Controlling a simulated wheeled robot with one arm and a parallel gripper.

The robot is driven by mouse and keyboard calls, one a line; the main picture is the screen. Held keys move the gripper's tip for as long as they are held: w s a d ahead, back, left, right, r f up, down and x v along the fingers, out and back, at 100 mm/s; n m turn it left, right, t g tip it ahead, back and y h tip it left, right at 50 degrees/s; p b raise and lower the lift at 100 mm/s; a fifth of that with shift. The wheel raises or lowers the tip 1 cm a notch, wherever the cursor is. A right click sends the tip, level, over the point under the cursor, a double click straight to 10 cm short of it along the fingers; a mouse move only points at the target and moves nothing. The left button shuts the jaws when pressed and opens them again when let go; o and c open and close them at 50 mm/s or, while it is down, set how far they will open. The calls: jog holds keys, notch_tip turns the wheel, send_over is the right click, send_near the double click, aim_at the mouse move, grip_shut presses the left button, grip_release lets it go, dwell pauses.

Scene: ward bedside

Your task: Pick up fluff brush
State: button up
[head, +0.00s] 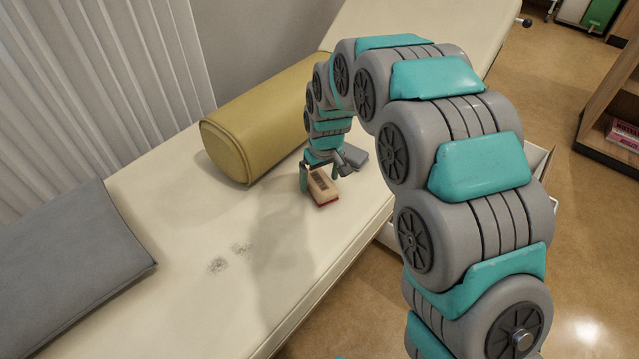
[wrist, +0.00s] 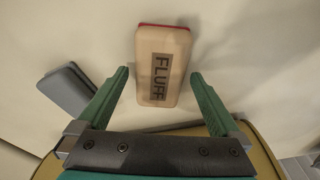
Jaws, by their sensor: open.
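The fluff brush (head: 323,187) is a small tan block with a red edge, lying on the cream bed (head: 205,260). In the wrist view, the fluff brush (wrist: 163,65) shows the word FLUFF on its top. My gripper (head: 322,172) is open above the bed at the brush. In the wrist view, the two green fingers of my gripper (wrist: 160,78) stand on either side of the brush's near end, with gaps on both sides. Whether the fingertips are down at the brush's height is hard to tell.
A grey block (wrist: 67,90) lies left of the brush in the wrist view. A mustard bolster (head: 255,120) lies behind the gripper. A grey pillow (head: 65,265) is at the left. Two grey fluff patches (head: 218,265) mark the bed; its surface around them is clear.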

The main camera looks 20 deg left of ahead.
jog(key=shift+w+a+f, duration=0.1)
jog(key=shift+f, duration=0.7)
jog(key=c, duration=1.5)
jog(key=shift+o, duration=0.2)
jog(key=shift+r, duration=0.1)
jog(key=shift+r, duration=0.1)
jog(key=shift+w+r, duration=0.1)
jog(key=shift+r, duration=1.45)
jog(key=shift+s+r+b, duration=0.2)
jog(key=shift+s+b, duration=0.1)
jog(key=s+d, duration=0.2)
jog(key=s, duration=0.2)
jog(key=s+d+b, duration=0.1)
jog(key=s+d, duration=0.2)
jog(key=s, duration=0.2)
jog(key=s+d+r, duration=0.1)
jog(key=s+d, duration=0.2)
jog(key=s, duration=0.1)
jog(key=shift+s+d+r+b, duration=0.1)
jog(key=shift+s+d+b, duration=0.1)
jog(key=shift+b, duration=0.1)
jog(key=shift+w, duration=0.1)
